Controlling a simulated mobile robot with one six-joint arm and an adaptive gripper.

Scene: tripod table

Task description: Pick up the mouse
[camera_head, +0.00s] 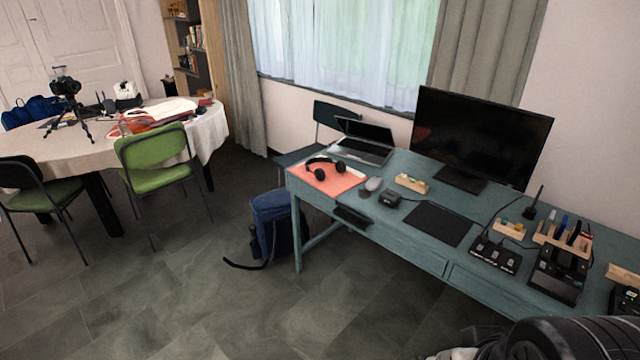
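A small grey mouse (374,184) lies on the blue-green desk (405,212). It sits just right of a coral-red mat (338,182) that holds black headphones (326,166). A small black box-like device (389,198) is close to its right. I can make out no gripper fingertips. Only dark, rounded parts, probably of my own arm, show at the bottom right edge, well away from the mouse.
A laptop (364,150) and a monitor (478,135) stand along the desk's back. A black pad (437,224) and several small items fill its right. A blue backpack (278,222) stands by the desk's left end. Left floor (180,295) is open.

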